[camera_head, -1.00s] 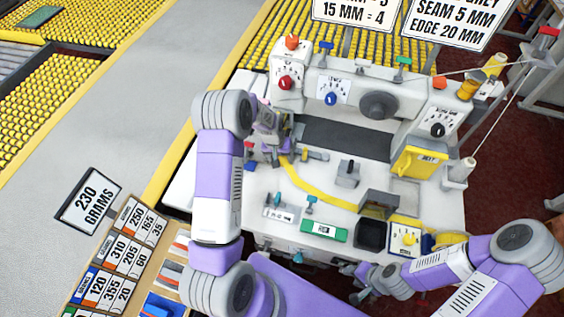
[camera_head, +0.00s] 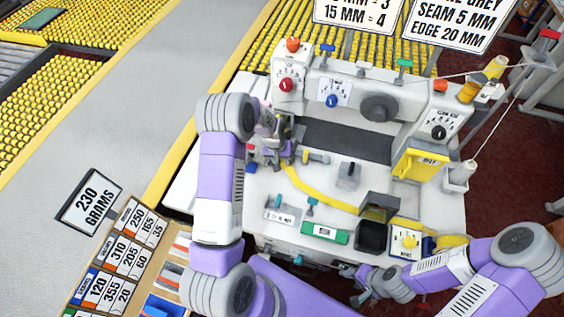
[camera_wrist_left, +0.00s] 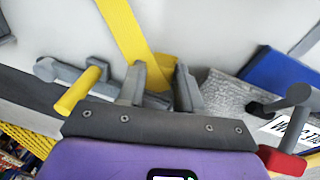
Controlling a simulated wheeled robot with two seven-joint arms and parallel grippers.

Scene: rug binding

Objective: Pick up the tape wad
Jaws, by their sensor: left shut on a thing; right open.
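My left gripper (camera_head: 272,150) is low over the left end of the white machine table. In the left wrist view the fingers (camera_wrist_left: 160,90) are shut on a small yellow crumpled piece, which looks like the tape wad (camera_wrist_left: 165,68); the fingers hide part of it. A flat yellow tape strip (camera_wrist_left: 124,28) lies right beside it, and I cannot tell whether they are joined. In the head view the yellow strip (camera_head: 312,192) curves from near this gripper toward a grey box. My right gripper (camera_head: 362,292) is open, near the table's front edge, away from the wad.
The sewing machine (camera_head: 345,95) stands behind, with knobs and a yellow flap (camera_head: 420,163). A grey box (camera_head: 380,205), black bin (camera_head: 371,237) and green label block (camera_head: 325,232) stand at the front. In the wrist view a yellow-handled lever (camera_wrist_left: 80,92) is close left of the fingers.

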